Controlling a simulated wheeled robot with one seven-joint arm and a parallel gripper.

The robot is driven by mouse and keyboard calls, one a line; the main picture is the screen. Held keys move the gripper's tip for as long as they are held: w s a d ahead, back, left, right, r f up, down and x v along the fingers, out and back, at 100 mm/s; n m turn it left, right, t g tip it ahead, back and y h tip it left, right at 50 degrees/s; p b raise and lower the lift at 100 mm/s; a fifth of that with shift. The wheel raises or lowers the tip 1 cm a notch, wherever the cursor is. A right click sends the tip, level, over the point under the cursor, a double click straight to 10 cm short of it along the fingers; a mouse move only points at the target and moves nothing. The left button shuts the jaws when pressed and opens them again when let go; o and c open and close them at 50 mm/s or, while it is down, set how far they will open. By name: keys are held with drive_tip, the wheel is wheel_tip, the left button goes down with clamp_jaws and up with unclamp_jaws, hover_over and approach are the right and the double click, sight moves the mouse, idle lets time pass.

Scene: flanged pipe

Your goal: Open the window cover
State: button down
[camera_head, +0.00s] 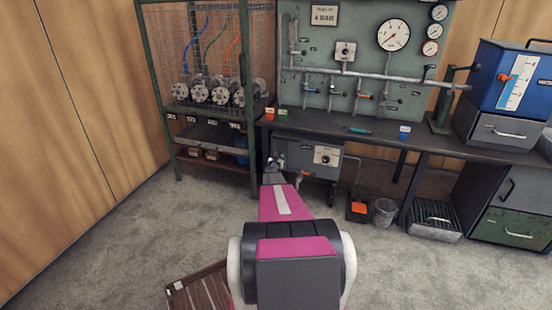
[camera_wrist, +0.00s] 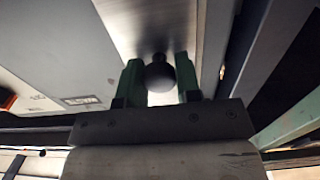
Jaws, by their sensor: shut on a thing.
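A dark round knob (camera_wrist: 160,73) stands on a brushed metal panel (camera_wrist: 150,22), which looks like the window cover, in the wrist view. My gripper (camera_wrist: 159,80) has its two green fingers on either side of the knob and is shut on it. In the head view my gripper (camera_head: 273,164) is small and dark, at the left end of a grey box (camera_head: 301,153) under the bench. My arm hides part of that end. The knob and the panel cannot be made out in the head view, and no gap behind the panel shows.
A green wire cage (camera_head: 253,70) with several flanged parts stands just left of my gripper. The bench top (camera_head: 385,137) runs above it. An orange-topped black item (camera_head: 360,208) and a bucket (camera_head: 384,212) stand on the floor to the right.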

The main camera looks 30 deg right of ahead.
drive_tip(key=s+d, duration=0.1)
drive_tip(key=s, duration=0.1)
drive_tip(key=s+d, duration=0.2)
drive_tip(key=shift+s+d, duration=0.2)
drive_tip(key=shift+d, duration=0.1)
drive_tip(key=c, duration=0.8)
unclamp_jaws()
approach(290, 155)
drive_tip(key=v, duration=0.5)
drive_tip(key=shift+a+f, duration=0.1)
drive_tip(key=shift+a, duration=0.05)
